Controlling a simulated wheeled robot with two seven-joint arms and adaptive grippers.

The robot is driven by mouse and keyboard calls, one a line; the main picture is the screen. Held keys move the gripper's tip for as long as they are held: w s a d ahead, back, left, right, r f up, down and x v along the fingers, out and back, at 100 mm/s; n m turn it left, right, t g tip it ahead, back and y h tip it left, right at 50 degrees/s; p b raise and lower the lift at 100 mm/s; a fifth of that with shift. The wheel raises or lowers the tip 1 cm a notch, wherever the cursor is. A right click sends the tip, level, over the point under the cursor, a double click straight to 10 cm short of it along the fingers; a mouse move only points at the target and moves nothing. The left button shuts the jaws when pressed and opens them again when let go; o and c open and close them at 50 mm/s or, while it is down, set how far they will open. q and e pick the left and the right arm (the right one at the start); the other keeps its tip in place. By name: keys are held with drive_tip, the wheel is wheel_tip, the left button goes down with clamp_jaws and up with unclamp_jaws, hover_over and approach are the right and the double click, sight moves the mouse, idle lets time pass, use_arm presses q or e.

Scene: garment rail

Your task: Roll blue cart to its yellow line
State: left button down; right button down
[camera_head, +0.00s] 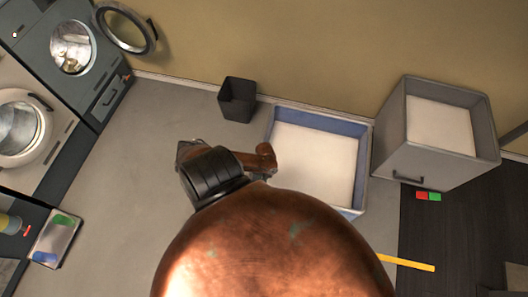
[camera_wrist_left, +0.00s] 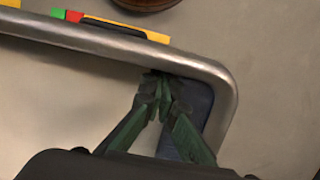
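The blue cart (camera_head: 363,165) is an open bin with blue walls and white contents, right of centre in the head view; my copper arm covers its near side. The yellow line (camera_head: 407,263) lies on the floor at lower right, partly behind that arm. In the left wrist view, my left gripper (camera_wrist_left: 162,80) has its green fingers converged at the tips, against or just under a grey metal rail (camera_wrist_left: 100,38). A dark blue panel (camera_wrist_left: 190,110) is inside the rail's bend. I cannot tell if the fingers grip anything. My right gripper is not in view.
A grey cart (camera_head: 440,165) stands close right of the blue one, with a red-and-green marker (camera_head: 428,196) by it. A black bin (camera_head: 237,99) stands by the wall. Washing machines (camera_head: 70,48) line the left. Grey floor between is clear.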

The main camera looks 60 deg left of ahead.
use_arm(q)
drive_tip(key=s+d+p, duration=0.3)
drive_tip(key=s+d, duration=0.2)
drive_tip(key=shift+s+p, duration=0.2)
drive_tip(key=shift+p, duration=0.1)
drive_tip(key=shift+w+a+r+p, duration=0.15)
drive_tip(key=shift+w+a+r, duration=0.6)
drive_tip(key=shift+r, duration=0.85)
drive_tip(key=shift+w+a+r+p, duration=0.1)
drive_tip(key=shift+w+a+r, duration=0.65)
drive_tip(key=shift+r, duration=0.9)
drive_tip(key=shift+w+a+r+p, duration=0.15)
drive_tip(key=shift+w+a+r, duration=0.6)
drive_tip(key=shift+r, duration=0.85)
